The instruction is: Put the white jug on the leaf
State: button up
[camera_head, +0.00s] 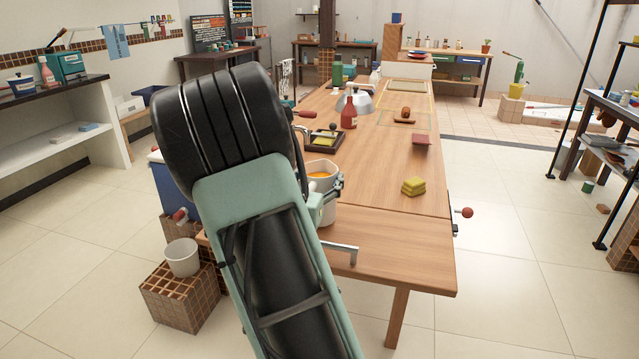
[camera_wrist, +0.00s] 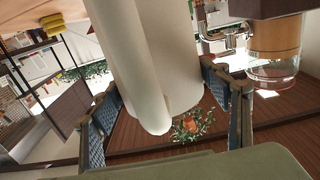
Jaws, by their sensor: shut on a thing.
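In the wrist view the white jug (camera_wrist: 150,60) fills the space between the two blue-padded fingers of my gripper (camera_wrist: 165,92). My gripper is shut on it, and its far end runs out of the top of the picture. In the head view my own arm covers much of the left half. A white vessel with orange inside (camera_head: 322,172) shows just right of the arm, by the table's left edge; I cannot tell whether it is the held jug. The leaf (camera_head: 395,250) is the bare near end section of the wooden table, beyond a seam.
A yellow sponge stack (camera_head: 413,187) lies right of the vessel, near the seam. A dark tray (camera_head: 323,140), a red bottle (camera_head: 349,110) and a reddish block (camera_head: 421,139) stand farther back. A metal handle (camera_head: 345,250) sits at the leaf's left edge. The leaf's middle is clear.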

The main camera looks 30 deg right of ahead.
jog(key=shift+f, duration=0.3)
jog(key=o, duration=2.1)
jog(key=shift+f, duration=0.15)
jog(key=shift+c, duration=0.2)
jog(key=p+v, duration=0.1)
jog(key=v, duration=1.1)
